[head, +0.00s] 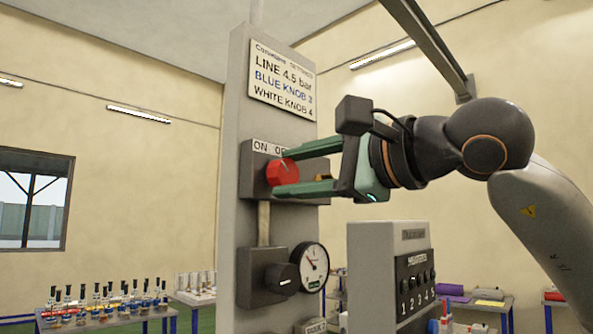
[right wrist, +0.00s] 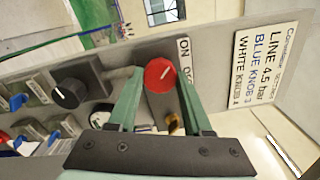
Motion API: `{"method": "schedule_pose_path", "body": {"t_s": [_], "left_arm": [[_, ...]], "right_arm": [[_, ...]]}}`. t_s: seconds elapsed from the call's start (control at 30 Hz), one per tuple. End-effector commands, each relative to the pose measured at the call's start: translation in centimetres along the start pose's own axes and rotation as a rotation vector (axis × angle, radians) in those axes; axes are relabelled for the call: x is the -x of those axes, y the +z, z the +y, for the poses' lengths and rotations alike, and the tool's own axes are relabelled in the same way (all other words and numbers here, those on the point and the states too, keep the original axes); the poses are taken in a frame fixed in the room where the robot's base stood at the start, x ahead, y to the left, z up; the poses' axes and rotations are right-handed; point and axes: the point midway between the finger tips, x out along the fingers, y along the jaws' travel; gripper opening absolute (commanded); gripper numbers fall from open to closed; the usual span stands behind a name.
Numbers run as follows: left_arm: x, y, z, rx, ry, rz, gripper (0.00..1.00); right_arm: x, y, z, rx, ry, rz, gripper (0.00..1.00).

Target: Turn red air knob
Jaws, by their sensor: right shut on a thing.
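The red air knob (head: 287,171) sits on a dark box under an ON/OFF label on the grey column, with a white pointer line on its face. It also shows in the right wrist view (right wrist: 160,75). My right gripper (head: 286,172) reaches in from the right, its green fingers on either side of the knob and shut on it. In the right wrist view the fingertips (right wrist: 160,88) flank the knob. My left gripper is not in view.
Below on the grey column (head: 236,130) are a black knob (head: 282,278) and a round gauge (head: 311,266). A sign (head: 282,80) is above. A grey unit with numbered knobs (head: 389,275) stands at right. Tables with bottles (head: 105,305) are at left.

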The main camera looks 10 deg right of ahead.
Motion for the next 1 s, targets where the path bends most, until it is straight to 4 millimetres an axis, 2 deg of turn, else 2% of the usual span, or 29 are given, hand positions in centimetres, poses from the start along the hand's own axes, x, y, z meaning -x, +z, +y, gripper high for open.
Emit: {"method": "schedule_pose_path", "body": {"t_s": [0.13,0.17,0.4,0.77,0.87,1.0], "left_arm": [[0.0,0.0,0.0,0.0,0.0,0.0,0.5],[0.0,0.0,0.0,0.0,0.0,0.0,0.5],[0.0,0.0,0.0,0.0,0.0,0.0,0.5],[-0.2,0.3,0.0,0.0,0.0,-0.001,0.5],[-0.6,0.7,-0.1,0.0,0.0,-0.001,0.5],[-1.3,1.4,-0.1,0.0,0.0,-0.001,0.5]], "right_arm": [[0.0,0.1,0.0,0.004,-0.001,-0.001,0.0],[0.0,0.1,0.0,0.004,-0.001,-0.001,0.51],[0.0,0.0,0.0,0.002,-0.001,0.0,0.78],[0.6,0.0,0.1,0.001,-0.002,0.001,0.8],[2.0,-0.1,0.1,0.001,-0.004,0.0,0.8],[5.0,-0.1,0.2,0.001,-0.007,0.001,0.8]]}}
